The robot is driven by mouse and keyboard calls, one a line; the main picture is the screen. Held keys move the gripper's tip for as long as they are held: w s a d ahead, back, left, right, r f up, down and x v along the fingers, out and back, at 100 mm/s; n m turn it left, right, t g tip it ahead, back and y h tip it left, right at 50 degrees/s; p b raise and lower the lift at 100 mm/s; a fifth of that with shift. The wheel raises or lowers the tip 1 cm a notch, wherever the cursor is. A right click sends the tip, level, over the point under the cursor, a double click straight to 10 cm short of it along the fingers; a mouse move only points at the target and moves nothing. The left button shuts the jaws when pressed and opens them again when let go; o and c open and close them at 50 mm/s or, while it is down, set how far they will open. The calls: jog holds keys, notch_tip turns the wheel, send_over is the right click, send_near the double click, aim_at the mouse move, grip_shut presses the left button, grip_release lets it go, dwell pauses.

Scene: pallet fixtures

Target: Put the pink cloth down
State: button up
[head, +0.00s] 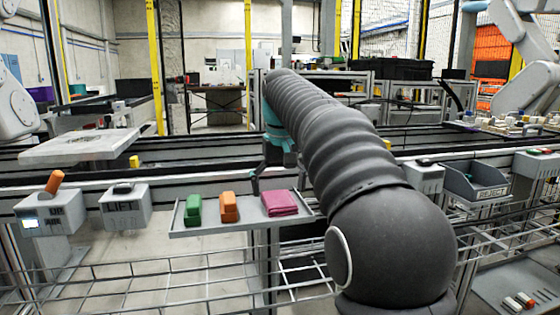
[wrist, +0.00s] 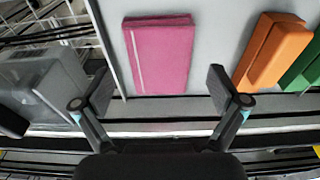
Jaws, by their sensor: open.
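The pink cloth (head: 279,203) is a folded flat pad. It lies on the right part of a small grey shelf (head: 240,226) in the head view. In the wrist view the pink cloth (wrist: 158,55) lies flat on the grey surface, beyond the fingertips. My gripper (wrist: 163,92) is open and empty, its two fingers apart on either side of the cloth's near edge. In the head view my gripper (head: 256,181) is small and partly hidden, just behind the shelf near the cloth.
An orange block (head: 229,207) and a green block (head: 193,210) stand left of the cloth on the shelf. A wire mesh rail (head: 180,280) runs in front below. Grey boxes (head: 125,205) stand to the left, and a grey bin (head: 474,184) stands to the right.

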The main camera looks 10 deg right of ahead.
aim_at(280, 201)
notch_tip(280, 201, up, 10)
jog(key=s+p, duration=0.1)
jog(key=p, duration=0.1)
jog(key=shift+s+r, duration=0.15)
jog(key=s+f+t, duration=0.4)
jog(key=s+f, duration=2.1)
jog(key=s, duration=0.3)
jog(key=shift+s+f, duration=0.35)
jog(key=shift+f, duration=0.05)
jog(key=shift+o, duration=0.3)
